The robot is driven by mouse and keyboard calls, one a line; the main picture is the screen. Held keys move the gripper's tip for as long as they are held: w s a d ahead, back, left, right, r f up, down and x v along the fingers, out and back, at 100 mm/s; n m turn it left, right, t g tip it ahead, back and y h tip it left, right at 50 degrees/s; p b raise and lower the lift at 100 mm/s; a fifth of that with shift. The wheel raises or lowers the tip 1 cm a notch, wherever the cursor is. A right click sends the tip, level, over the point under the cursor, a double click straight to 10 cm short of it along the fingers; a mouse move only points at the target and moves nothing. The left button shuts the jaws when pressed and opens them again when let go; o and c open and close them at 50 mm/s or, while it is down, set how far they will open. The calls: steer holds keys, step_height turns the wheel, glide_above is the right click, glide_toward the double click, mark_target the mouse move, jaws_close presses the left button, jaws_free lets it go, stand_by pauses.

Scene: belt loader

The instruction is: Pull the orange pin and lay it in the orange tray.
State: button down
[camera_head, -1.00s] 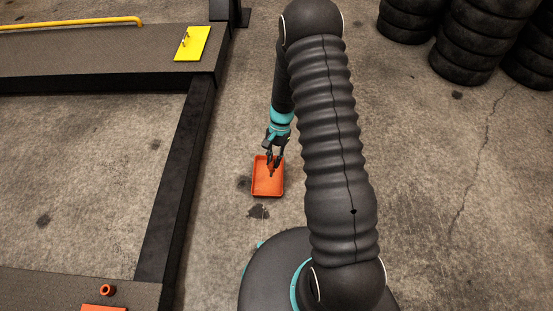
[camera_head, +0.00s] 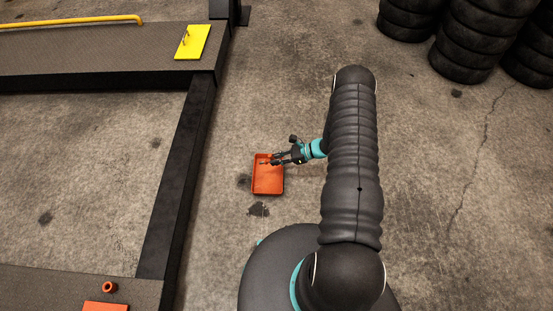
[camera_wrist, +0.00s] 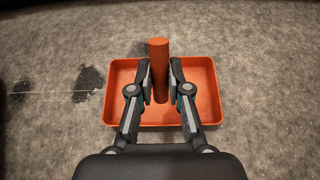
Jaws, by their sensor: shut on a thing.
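The orange pin (camera_wrist: 159,68) is between the fingers of my gripper (camera_wrist: 160,80) in the wrist view, and the jaws are shut on it. The orange tray (camera_wrist: 205,88) lies on the floor behind and below the pin. In the head view my gripper (camera_head: 277,160) reaches in from the right over the far part of the tray (camera_head: 268,186). The pin is hard to make out there. How high it is above the tray floor I cannot tell.
A dark frame (camera_head: 179,190) runs along the left. A yellow plate (camera_head: 192,42) sits on its far deck. A small orange ring (camera_head: 109,287) and an orange plate (camera_head: 104,307) are on the near deck. Black tires (camera_head: 462,45) stand at the far right. Floor around the tray is clear.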

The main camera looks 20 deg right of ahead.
steer(key=shift+f+b, duration=1.4)
steer(key=shift+f, duration=1.75)
steer(key=c, duration=1)
jaws_free()
steer(key=shift+c, duration=0.2)
steer(key=v, duration=1.2)
